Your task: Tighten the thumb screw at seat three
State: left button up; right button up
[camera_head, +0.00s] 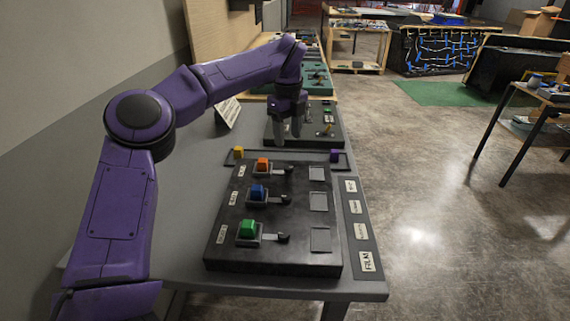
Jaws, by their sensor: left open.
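My left gripper (288,136) reaches from the left over the table. It is open and points down at the left part of a dark rear panel (274,143). On that panel's right side, small yellow-green parts (326,130) and a green part (327,111) show. They are too small for me to tell which is a thumb screw or which seat is three. The gripper hides part of the panel, and I cannot tell whether its fingers touch anything. My right gripper is out of view.
A black console (272,265) in front carries orange (262,163), blue (257,192) and green (247,228) blocks with small levers. A yellow block (238,152) and a purple block (335,155) lie behind it. A label strip (362,247) is at right. A wall bounds the left.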

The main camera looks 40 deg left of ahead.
aim_at(289, 167)
pick_arm(q)
notch_tip(289, 167, down, 9)
jog(key=shift+w+r+p, duration=0.1)
jog(key=shift+r+p, duration=0.05)
jog(key=shift+p, duration=0.4)
jog(key=shift+w+d+f, duration=0.1)
jog(key=shift+d+f, duration=0.05)
jog(key=shift+f, duration=0.35)
grip_shut()
